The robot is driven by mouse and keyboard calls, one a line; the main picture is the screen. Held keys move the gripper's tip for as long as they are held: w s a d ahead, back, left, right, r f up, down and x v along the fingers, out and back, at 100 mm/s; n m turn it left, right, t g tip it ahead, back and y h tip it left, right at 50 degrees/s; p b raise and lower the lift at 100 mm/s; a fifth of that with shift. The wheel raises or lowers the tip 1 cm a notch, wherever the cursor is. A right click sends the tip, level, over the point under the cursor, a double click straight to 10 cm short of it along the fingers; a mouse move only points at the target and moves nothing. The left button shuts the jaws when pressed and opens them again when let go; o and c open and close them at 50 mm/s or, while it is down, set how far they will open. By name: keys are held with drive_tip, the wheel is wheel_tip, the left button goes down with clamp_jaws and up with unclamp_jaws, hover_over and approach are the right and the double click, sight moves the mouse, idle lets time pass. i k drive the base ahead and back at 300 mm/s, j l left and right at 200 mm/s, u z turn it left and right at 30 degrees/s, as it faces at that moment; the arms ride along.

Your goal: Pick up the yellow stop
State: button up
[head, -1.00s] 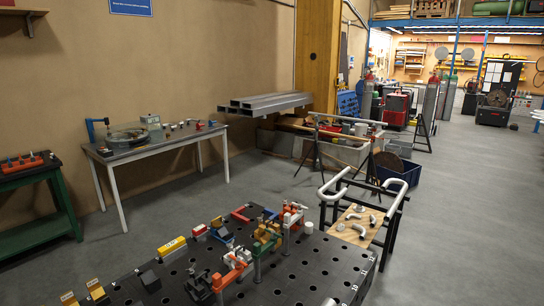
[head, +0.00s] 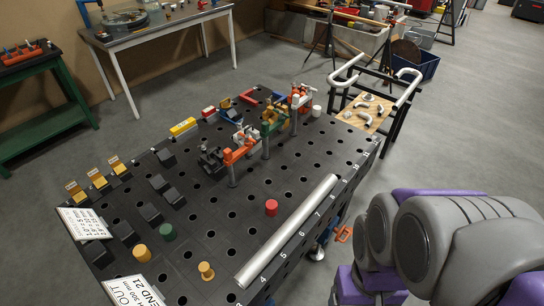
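Two short yellow pieces stand near the front of the black perforated table (head: 330,152). One is a yellow cylinder (head: 141,253) at the left, beside a green cylinder (head: 167,232). The other is a yellow peg-like piece (head: 206,271) with a wider base, nearer the front edge. I cannot tell which of them is the yellow stop. A red cylinder (head: 271,207) stands further right. My grey and purple arm shows at the lower right, off the table's right side. My gripper is out of the picture.
A long silver tube (head: 288,230) lies along the table's right edge. Several black blocks (head: 150,214) and printed cards (head: 84,224) lie at the left. Red, orange and green clamps (head: 240,146) stand further back. Bare table lies around the red cylinder.

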sight(141, 252)
drive_tip(key=u, duration=1.8)
drive_tip(key=l+z, duration=0.25)
drive_tip(key=j+z, duration=0.1)
drive_tip(key=z, duration=0.65)
drive_tip(key=j+z, duration=0.1)
drive_tip(key=z, duration=0.25)
drive_tip(key=l+u, duration=0.15)
drive_tip(key=u, duration=0.65)
drive_tip(key=j+u, duration=0.2)
drive_tip(key=u, duration=0.45)
drive_tip(key=j+z, duration=0.1)
drive_tip(key=i+j, duration=0.05)
